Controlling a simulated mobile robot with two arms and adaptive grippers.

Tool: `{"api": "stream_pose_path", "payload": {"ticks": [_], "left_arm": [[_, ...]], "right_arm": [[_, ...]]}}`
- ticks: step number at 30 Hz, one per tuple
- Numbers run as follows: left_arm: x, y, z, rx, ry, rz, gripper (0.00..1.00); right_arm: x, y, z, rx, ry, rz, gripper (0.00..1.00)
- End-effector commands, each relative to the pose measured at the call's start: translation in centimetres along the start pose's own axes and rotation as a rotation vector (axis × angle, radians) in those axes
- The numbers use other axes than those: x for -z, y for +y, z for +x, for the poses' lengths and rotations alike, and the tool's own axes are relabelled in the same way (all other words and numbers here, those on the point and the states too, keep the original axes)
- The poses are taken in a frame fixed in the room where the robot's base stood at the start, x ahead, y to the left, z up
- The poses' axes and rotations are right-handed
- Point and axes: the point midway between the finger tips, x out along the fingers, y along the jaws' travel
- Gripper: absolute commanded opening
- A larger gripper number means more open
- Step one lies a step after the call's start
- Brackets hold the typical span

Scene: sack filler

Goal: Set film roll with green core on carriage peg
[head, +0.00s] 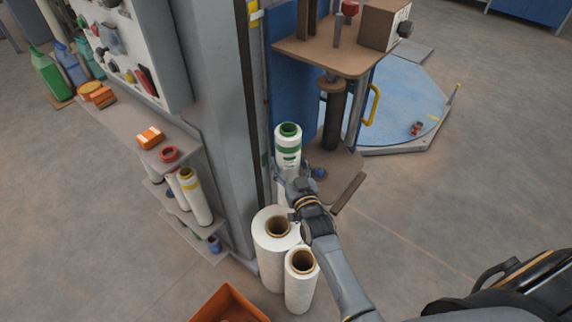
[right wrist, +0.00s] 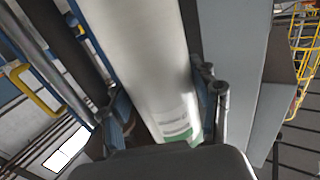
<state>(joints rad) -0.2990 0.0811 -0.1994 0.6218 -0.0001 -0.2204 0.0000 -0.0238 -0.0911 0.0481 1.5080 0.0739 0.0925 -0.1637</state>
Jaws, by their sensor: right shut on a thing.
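The film roll with the green core (head: 288,139) stands upright near the grey column, white with green print. My right gripper (head: 285,178) is shut on its lower part. In the right wrist view the white roll (right wrist: 150,60) runs between the two fingers of my right gripper (right wrist: 165,100), its green print near the palm. The brown carriage plate (head: 337,162) is just right of the roll, with a small blue knob on it. The peg is not visible; I cannot tell whether the roll's bottom touches the carriage. My left gripper is not in view.
A shelf (head: 122,125) with other rolls is at left. An orange bin (head: 228,303) is at the bottom. The blue turntable (head: 400,100) lies behind the carriage.

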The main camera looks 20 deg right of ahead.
Motion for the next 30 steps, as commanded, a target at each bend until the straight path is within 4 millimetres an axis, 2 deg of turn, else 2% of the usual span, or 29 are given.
{"api": "stream_pose_path", "payload": {"ticks": [30], "left_arm": [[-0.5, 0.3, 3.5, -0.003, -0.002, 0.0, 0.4]], "right_arm": [[0.0, 6.3, 4.2, 0.0, 0.008, -0.001, 0.0]]}}
